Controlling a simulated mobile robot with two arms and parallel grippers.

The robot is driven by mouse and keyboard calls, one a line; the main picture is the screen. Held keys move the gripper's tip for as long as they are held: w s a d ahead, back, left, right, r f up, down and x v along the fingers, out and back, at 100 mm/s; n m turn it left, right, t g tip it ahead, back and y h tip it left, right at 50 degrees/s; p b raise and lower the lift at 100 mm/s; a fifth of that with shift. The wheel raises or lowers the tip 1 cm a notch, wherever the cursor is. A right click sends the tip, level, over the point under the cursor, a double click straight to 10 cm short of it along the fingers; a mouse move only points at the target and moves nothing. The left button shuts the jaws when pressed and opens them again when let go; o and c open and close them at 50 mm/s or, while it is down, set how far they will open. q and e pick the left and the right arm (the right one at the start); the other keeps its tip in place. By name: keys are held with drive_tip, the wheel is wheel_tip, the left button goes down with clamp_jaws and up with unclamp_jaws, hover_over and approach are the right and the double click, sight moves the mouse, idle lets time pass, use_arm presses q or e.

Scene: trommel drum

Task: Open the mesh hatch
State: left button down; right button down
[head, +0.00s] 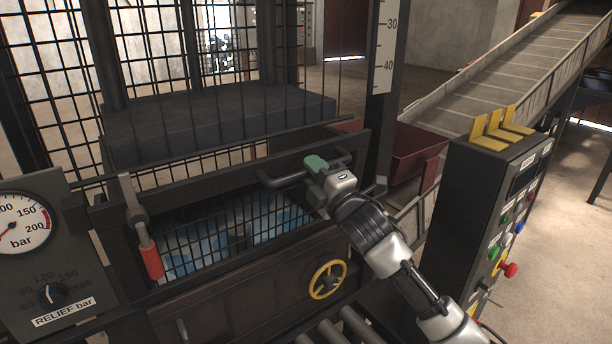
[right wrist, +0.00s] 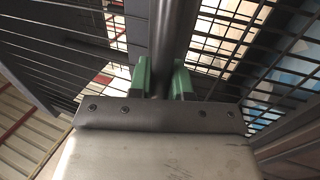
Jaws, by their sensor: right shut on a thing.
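The mesh hatch (head: 235,236) is a dark framed black grid in the machine's front, with blue and white material showing behind it. A dark bar handle (head: 284,181) runs along its top edge. My right gripper (head: 316,164), with green fingertips, is shut on the right part of this handle. In the right wrist view the green fingers (right wrist: 163,80) sit on both sides of the dark handle bar (right wrist: 172,35), with mesh on either side. A lever with a red grip (head: 151,262) stands at the hatch's left side. My left gripper is not in view.
A pressure gauge (head: 17,222) and relief dial are at the left. A yellow handwheel (head: 328,279) is below the hatch. A control box (head: 490,215) with buttons and yellow guards stands at the right, before a sloping conveyor (head: 510,65). Open floor lies at far right.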

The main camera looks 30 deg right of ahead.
drive_tip(key=s+d+f+t+b, duration=0.1)
drive_tip(key=s+f+t+b, duration=0.5)
drive_tip(key=b, duration=1.5)
drive_tip(key=shift+s+d+f+y, duration=0.4)
drive_tip(key=shift+s+f, duration=2.15)
drive_tip(key=shift+s, duration=0.8)
